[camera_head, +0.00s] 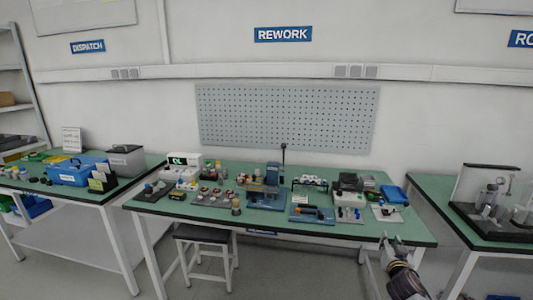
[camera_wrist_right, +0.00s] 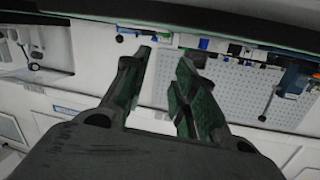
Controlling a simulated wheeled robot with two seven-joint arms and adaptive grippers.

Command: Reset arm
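My right gripper (camera_head: 389,240) is at the lower right of the head view, in front of the middle table's right front corner. In the right wrist view its two fingers (camera_wrist_right: 160,85) stand apart, with nothing between them but the wall behind. My left gripper is not in the head view. The middle green-topped table (camera_head: 330,232) carries a blue press (camera_head: 271,185), a blue fixture (camera_head: 311,213), and a tray of small round parts (camera_head: 214,197).
A left table (camera_head: 60,190) holds blue boxes (camera_head: 75,172). A right table (camera_head: 430,205) holds a clear case (camera_head: 487,190). A pegboard (camera_head: 287,115) hangs on the wall. The floor in front is clear.

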